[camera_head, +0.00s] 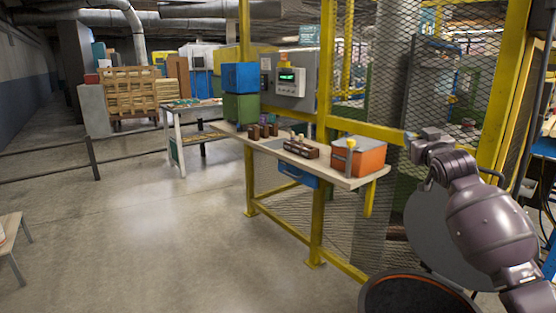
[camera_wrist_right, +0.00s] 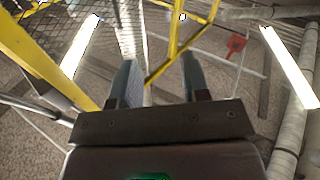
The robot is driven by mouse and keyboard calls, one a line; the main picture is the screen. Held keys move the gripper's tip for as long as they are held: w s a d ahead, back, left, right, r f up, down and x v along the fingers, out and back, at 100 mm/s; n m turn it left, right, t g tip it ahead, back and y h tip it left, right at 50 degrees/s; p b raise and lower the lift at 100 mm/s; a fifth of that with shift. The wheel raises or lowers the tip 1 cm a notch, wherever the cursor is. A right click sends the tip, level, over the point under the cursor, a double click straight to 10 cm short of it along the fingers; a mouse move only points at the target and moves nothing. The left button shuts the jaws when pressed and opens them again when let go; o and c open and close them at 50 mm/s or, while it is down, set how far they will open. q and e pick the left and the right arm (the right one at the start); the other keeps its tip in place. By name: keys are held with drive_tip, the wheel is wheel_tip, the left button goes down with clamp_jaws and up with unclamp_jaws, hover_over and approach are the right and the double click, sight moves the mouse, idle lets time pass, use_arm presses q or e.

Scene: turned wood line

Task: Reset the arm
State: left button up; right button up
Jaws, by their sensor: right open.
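My right arm comes in from the right in the head view. Its gripper (camera_head: 411,137) is raised at about bench height or above, beside the right end of the workbench and in front of the yellow fence frame. In the right wrist view the two fingers of the right gripper (camera_wrist_right: 160,85) stand apart with nothing between them. The wrist camera looks up past the fingers toward yellow beams, mesh and bright ceiling lights. My left gripper is in neither view.
A workbench (camera_head: 350,182) stands left of my right gripper, bearing an orange box (camera_head: 359,158), dark wooden pieces (camera_head: 301,148) and stacked blue and green bins (camera_head: 240,92). Yellow fence posts (camera_head: 505,85) stand close behind the arm. The concrete floor (camera_head: 160,240) at left is open.

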drive_tip(key=s+a+f+n+g+y+p, duration=0.15)
drive_tip(key=s+a+f, duration=0.25)
drive_tip(key=s+f, duration=0.65)
drive_tip(key=s+a+f+n+g+y, duration=0.15)
drive_tip(key=s+a+f, duration=0.35)
drive_tip(key=s+f, duration=0.55)
use_arm(q)
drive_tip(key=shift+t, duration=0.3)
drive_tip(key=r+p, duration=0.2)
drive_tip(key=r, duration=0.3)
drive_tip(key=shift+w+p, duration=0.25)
drive_tip(key=shift+p, duration=0.15)
use_arm(e)
drive_tip(key=s+f+m+g+h, duration=0.1)
drive_tip(key=s+f, duration=0.6)
drive_tip(key=s, duration=0.4)
drive_tip(key=s+f+m+g, duration=0.1)
drive_tip(key=s+f+g, duration=0.1)
drive_tip(key=s+f, duration=0.6)
drive_tip(key=s+f+m+g+h, duration=0.1)
drive_tip(key=s+f, duration=0.6)
drive_tip(key=s, duration=0.7)
drive_tip(key=shift+s+f+m+g+h, duration=0.3)
drive_tip(key=shift+f+m+g, duration=0.1)
drive_tip(key=shift+g, duration=0.3)
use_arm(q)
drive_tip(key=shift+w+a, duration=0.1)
use_arm(e)
drive_tip(key=shift+a, duration=0.1)
